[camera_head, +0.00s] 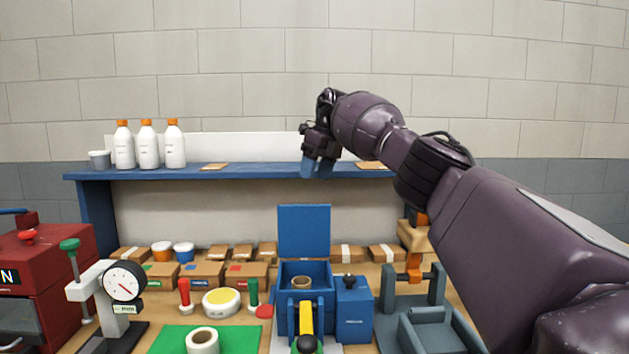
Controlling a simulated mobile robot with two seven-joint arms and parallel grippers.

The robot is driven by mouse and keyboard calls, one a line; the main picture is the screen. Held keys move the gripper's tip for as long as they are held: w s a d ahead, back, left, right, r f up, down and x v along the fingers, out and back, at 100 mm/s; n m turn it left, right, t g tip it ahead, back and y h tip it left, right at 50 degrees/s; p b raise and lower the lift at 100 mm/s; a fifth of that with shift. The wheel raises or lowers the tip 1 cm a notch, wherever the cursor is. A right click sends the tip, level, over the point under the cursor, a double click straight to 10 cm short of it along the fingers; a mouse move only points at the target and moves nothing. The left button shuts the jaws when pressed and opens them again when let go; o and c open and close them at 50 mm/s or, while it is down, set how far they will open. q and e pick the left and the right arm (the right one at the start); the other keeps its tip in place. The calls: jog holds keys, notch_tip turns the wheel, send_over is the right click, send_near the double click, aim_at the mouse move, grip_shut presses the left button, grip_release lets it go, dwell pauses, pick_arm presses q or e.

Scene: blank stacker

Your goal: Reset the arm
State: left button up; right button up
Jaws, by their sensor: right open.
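My right gripper (318,167) is at the end of the dark purple arm that comes in from the right. It hangs in front of the blue shelf (240,172), with blue fingertips pointing down. The fingers look apart, and I see nothing between them. My left gripper is not in this view. Below the right gripper stands a blue box (289,277) with its lid raised and a tan ring (301,283) inside. The right arm hides part of the bench and shelf on the right.
White bottles (147,147) with orange caps and a grey cup (99,159) stand on the shelf. A dial gauge (123,281), a red machine (40,280), a green mat (238,339) with a white roll (202,341), small cardboard boxes (203,274) and a grey fixture (425,325) crowd the bench.

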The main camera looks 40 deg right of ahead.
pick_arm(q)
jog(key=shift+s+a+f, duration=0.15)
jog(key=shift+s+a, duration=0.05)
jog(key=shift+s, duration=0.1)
